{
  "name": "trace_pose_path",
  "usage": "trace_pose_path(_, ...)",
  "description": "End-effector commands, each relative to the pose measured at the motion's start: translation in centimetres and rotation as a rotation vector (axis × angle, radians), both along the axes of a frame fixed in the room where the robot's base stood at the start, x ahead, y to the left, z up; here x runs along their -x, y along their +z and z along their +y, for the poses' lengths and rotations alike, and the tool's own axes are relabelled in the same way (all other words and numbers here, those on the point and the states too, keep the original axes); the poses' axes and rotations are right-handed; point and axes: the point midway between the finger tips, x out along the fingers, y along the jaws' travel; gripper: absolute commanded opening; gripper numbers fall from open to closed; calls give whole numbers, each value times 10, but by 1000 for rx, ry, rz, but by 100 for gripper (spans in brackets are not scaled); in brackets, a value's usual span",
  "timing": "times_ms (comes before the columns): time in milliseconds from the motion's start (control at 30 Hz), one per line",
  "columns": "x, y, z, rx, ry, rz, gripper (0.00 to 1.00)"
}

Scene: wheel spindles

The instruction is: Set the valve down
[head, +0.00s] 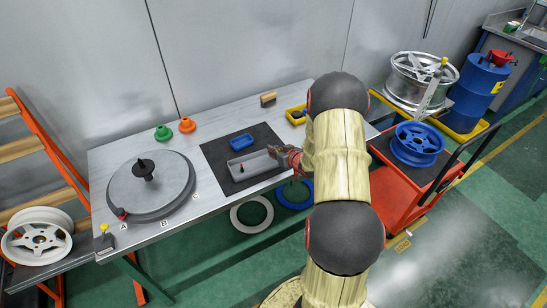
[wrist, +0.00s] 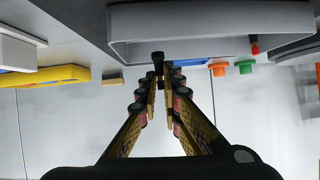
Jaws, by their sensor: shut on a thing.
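My gripper (wrist: 166,88) is shut on a small dark valve (wrist: 158,58), whose stem and head show between and just beyond the fingertips in the wrist view. In the head view my gripper (head: 278,153) is at the right end of a grey tray (head: 253,174) on a black mat (head: 215,155). The valve cannot be made out there. The grey tray also shows close by in the wrist view (wrist: 200,50), which is upside down. I cannot tell whether the valve touches the tray. A small red-topped piece (head: 242,168) stands in the tray.
A round grey turntable (head: 150,195) with a black spindle takes up the table's left. My arm hides the table's right part.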

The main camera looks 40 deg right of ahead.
Motion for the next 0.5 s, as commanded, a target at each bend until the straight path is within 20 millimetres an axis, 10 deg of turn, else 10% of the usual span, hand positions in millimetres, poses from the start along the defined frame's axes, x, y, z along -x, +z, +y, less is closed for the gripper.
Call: trace_pose_path(500, -1, -34, -1, 0, 0, 1, 0)
